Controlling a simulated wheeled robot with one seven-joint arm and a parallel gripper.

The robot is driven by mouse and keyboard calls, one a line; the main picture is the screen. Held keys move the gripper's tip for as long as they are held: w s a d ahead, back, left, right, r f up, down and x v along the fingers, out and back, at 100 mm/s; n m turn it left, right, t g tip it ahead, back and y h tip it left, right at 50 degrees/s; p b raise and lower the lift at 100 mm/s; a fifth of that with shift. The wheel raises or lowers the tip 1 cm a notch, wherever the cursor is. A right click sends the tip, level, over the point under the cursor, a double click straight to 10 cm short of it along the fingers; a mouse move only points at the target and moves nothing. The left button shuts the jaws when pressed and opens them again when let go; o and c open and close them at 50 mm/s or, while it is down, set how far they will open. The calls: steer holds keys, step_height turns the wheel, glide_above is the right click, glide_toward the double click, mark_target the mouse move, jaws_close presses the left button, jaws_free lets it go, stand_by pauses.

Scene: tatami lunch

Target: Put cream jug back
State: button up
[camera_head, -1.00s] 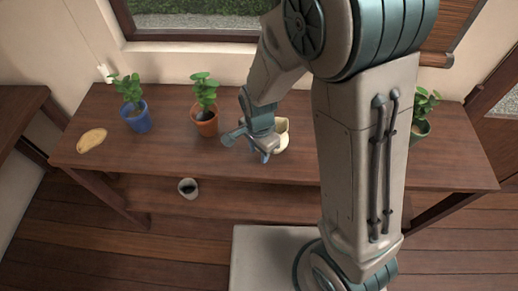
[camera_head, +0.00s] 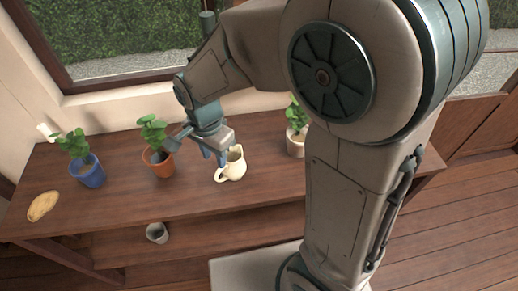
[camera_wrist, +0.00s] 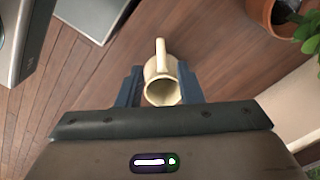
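The cream jug (camera_head: 237,165) stands on the wooden table (camera_head: 200,196), right of the orange pot, with its handle toward the table's front. My gripper (camera_head: 214,157) is just left of and above the jug, fingers pointing down. In the wrist view the jug (camera_wrist: 163,72) appears between the two fingertips (camera_wrist: 160,88), mouth toward the camera and handle pointing away. The fingers are spread apart. I cannot tell whether either finger touches the jug.
Plants stand in a blue pot (camera_head: 90,174), an orange pot (camera_head: 160,166) and a pale pot (camera_head: 296,144) along the table's back. A tan oval item (camera_head: 43,206) lies at the left end. A grey cup (camera_head: 157,233) sits lower, below the tabletop's front edge.

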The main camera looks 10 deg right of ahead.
steer(key=s+d+r+n+t, duration=0.1)
steer(key=s+d+r+n, duration=0.3)
steer(key=d, duration=0.4)
steer(key=s+d+r+n+t, duration=0.1)
steer(key=s+d+r+n, duration=0.2)
steer(key=d+n, duration=0.2)
steer(key=d, duration=0.3)
steer(key=shift+s+d+r+t, duration=0.2)
steer(key=shift+s+r+t, duration=0.15)
steer(key=shift+s+t, duration=0.05)
